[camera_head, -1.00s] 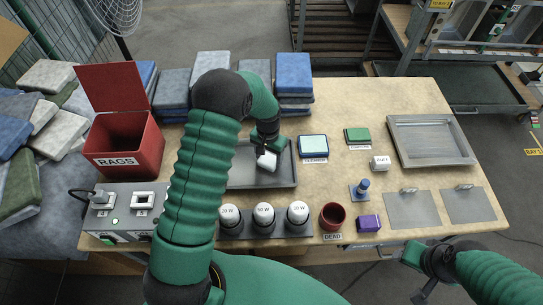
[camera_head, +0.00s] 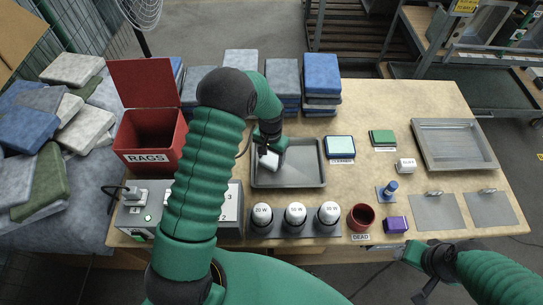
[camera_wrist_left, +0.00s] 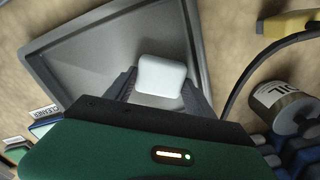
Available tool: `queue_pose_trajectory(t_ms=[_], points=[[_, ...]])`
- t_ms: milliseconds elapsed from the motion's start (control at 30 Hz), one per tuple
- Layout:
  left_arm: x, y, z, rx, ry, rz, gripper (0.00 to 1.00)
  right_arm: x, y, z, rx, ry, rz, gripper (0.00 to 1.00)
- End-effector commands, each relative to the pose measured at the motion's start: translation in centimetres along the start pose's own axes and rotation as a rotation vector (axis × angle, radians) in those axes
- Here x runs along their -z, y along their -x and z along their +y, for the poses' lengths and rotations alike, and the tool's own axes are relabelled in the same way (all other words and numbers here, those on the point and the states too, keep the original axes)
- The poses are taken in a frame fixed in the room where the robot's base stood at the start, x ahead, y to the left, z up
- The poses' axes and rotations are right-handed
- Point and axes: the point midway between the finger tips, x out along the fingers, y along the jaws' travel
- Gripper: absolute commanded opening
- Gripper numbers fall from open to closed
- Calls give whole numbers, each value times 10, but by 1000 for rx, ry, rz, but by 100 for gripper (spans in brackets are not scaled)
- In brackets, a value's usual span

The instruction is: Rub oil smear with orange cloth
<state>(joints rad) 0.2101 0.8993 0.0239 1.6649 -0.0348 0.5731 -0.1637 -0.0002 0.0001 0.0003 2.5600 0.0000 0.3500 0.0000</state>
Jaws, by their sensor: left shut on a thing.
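No orange cloth shows in either view, and I cannot make out an oil smear. My left gripper (camera_head: 268,151) is shut on a small white block with rounded corners (camera_wrist_left: 162,75). It holds the block over the left part of a shallow grey tray (camera_head: 302,174); I cannot tell whether the block touches the tray floor. The tray also shows in the left wrist view (camera_wrist_left: 95,60), where its visible floor looks plain grey. My right gripper (camera_head: 425,258) is low at the table's front edge, with its fingers too unclear to read.
An open red RAGS bin (camera_head: 150,140) stands left. A can marked OIL (camera_wrist_left: 285,105) is near the gripper. Bulbs (camera_head: 295,214), a DEAD cup (camera_head: 360,217) and a purple box (camera_head: 396,225) line the front. A cleaner pad (camera_head: 340,146) and green block (camera_head: 382,138) lie right.

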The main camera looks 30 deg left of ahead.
Motion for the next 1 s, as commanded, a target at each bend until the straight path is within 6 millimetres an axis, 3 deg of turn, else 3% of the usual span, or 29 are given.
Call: queue_pose_trajectory(t_ms=[100,700,1000], points=[[1,22,3,2,-1,3,30,3,13,0,0,0,0,50],[3,72,7,-1,-1,0,30,13,56,0,0,0,0,50],[4,78,10,1,-2,-1,30,14,59,0,0,0,0,50]])
